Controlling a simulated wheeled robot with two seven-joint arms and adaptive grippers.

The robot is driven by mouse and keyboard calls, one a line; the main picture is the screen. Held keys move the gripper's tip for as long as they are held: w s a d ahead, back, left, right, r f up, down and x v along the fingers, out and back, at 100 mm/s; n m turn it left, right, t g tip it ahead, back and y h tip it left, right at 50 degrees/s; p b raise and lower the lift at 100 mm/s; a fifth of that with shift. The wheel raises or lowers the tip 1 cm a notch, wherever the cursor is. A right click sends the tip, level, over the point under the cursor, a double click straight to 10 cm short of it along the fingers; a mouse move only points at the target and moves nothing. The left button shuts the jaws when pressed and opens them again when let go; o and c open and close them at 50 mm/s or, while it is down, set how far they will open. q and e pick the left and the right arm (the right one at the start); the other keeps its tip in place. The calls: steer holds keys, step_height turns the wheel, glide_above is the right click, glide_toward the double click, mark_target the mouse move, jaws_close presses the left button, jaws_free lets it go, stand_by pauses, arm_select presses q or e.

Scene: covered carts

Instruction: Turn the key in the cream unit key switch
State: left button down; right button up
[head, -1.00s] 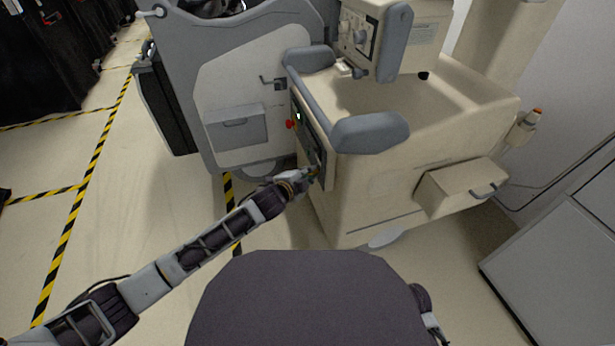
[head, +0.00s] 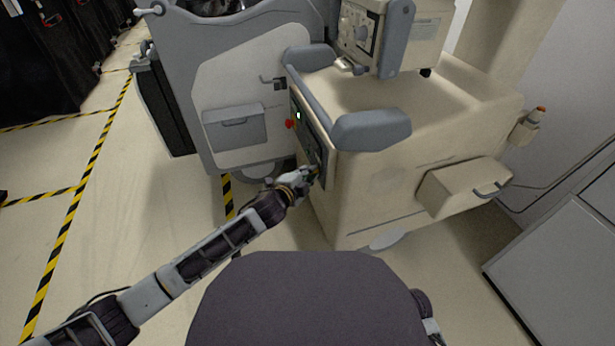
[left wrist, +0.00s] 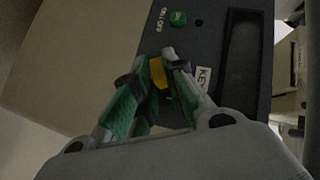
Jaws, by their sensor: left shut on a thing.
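The cream unit (head: 385,155) stands ahead of me with a dark control panel (head: 311,140) on its left side. My left gripper (head: 314,174) is at the lower part of that panel. In the left wrist view its green-padded fingers (left wrist: 157,75) are shut on a yellow key (left wrist: 158,72) in front of the panel, beside a white "KEY" label (left wrist: 203,80). The key switch itself is hidden behind the fingers. A green button (left wrist: 178,18) marked ON/OFF sits above the fingers. My right gripper is not in view.
A red knob (head: 290,124) sticks out from the panel above my gripper. A grey handle bar (head: 310,100) and pad (head: 372,129) overhang the panel. A grey-and-white unit (head: 238,85) stands behind left.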

arm_select(q)
steer(key=shift+s+d+f+m+t+b, duration=0.15)
steer(key=shift+m+t+b, duration=0.3)
steer(key=shift+b, duration=0.6)
steer(key=c, duration=1.4)
jaws_free()
steer(key=shift+o, duration=0.2)
steer(key=v, duration=1.2)
steer(key=shift+f, duration=0.15)
steer(key=shift+a+n, duration=0.2)
steer(key=shift+n, duration=0.05)
